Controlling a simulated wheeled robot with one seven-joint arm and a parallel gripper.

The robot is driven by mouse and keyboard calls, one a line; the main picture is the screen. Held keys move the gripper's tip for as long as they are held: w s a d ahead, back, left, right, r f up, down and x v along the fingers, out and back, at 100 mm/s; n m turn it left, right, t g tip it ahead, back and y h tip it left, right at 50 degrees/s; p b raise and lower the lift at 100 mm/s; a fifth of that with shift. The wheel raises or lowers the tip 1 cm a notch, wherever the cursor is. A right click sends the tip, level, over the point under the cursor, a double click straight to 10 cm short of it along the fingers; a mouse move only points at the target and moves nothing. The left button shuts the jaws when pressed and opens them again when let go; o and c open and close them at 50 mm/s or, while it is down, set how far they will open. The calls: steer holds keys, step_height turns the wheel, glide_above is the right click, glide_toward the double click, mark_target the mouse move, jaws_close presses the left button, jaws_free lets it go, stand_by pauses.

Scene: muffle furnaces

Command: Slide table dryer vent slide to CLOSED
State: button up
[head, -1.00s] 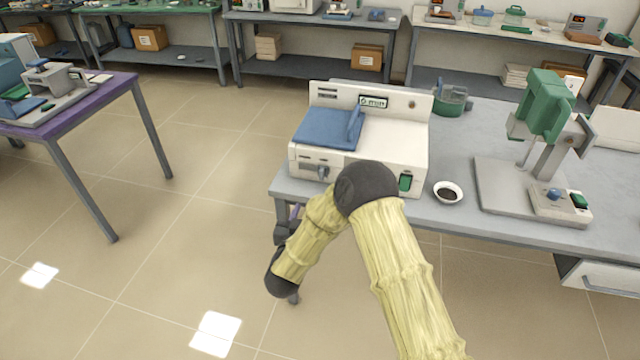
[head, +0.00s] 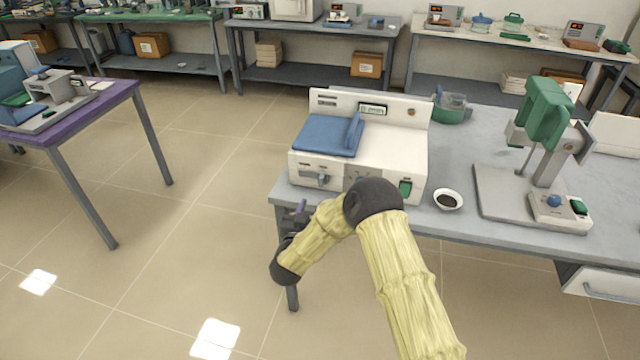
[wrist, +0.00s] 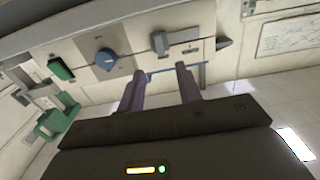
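The table dryer (head: 385,148) is a white machine with a blue lid on the grey bench. Its vent slide (head: 321,179) is a small grey lever on a plate at the left of the front panel. The wrist view, turned about upside down, shows the slide lever (wrist: 160,42) at the left end of its plate, beyond my fingertips. My gripper (wrist: 160,70) is open and empty, its two purple fingers apart and pointing toward the panel. In the head view my gripper (head: 300,208) is below and left of the slide, partly hidden by my arm.
Beside the slide are a blue knob (wrist: 105,59) and a green switch (wrist: 60,69). A small bowl (head: 448,200) and a green-headed press stand (head: 545,125) are right of the dryer. The purple table (head: 110,95) is at left, with clear floor between.

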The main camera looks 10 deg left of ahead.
mark_target(321, 182)
steer(key=w, duration=1)
steer(key=shift+w+d, duration=0.2)
steer(key=shift+w, duration=0.2)
jaws_close()
